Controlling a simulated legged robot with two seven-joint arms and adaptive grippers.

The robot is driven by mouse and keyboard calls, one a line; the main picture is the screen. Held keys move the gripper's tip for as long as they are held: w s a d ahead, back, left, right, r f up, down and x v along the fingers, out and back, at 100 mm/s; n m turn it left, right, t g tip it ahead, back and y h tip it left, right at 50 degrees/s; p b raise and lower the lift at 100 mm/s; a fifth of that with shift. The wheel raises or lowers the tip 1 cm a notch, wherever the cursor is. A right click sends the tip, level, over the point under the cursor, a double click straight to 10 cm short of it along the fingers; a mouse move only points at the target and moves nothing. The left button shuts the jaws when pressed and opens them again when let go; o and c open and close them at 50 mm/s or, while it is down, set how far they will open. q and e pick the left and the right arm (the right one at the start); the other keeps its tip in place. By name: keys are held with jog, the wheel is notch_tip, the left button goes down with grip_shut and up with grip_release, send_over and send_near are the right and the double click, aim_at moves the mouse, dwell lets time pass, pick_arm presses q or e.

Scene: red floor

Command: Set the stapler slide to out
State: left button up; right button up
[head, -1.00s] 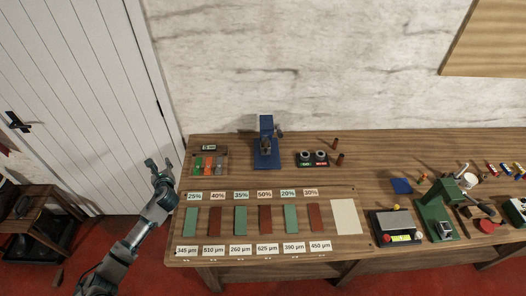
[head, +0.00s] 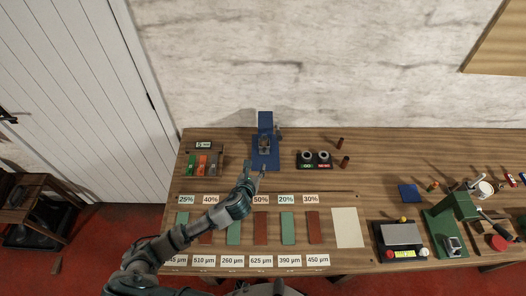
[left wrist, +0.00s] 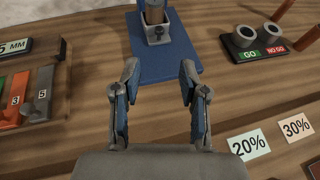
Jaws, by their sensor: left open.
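A blue upright device (head: 265,128) stands on a flat blue base at the back of the workbench; I take it for the stapler. In the left wrist view its base (left wrist: 168,58) lies just ahead, with a pale open-topped block and a brown upright piece on it. I cannot tell which part is the slide or how it is set. My left gripper (head: 255,170) is open and empty, just in front of the base. In the left wrist view its fingers (left wrist: 158,85) are spread, one on each side of the base's front edge. My right gripper is not in view.
The wooden bench (head: 360,190) holds a GO/NO GO gauge block (head: 314,160) right of the blue device. A rack of numbered coloured pieces (head: 201,163) is at left. Green and brown strips lie in front. A green press (head: 455,215) and a scale (head: 402,236) stand at right.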

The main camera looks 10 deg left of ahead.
pick_arm(q)
send_near(264, 150)
jog(key=shift+w+f, duration=0.25)
jog(key=shift+w, duration=0.4)
jog(key=b+x, duration=0.1)
jog(key=x, duration=0.5)
jog(key=shift+w+d+f, duration=0.1)
jog(key=shift+w+f, duration=0.15)
jog(key=shift+w, duration=0.25)
jog(key=c, duration=0.7)
grip_shut()
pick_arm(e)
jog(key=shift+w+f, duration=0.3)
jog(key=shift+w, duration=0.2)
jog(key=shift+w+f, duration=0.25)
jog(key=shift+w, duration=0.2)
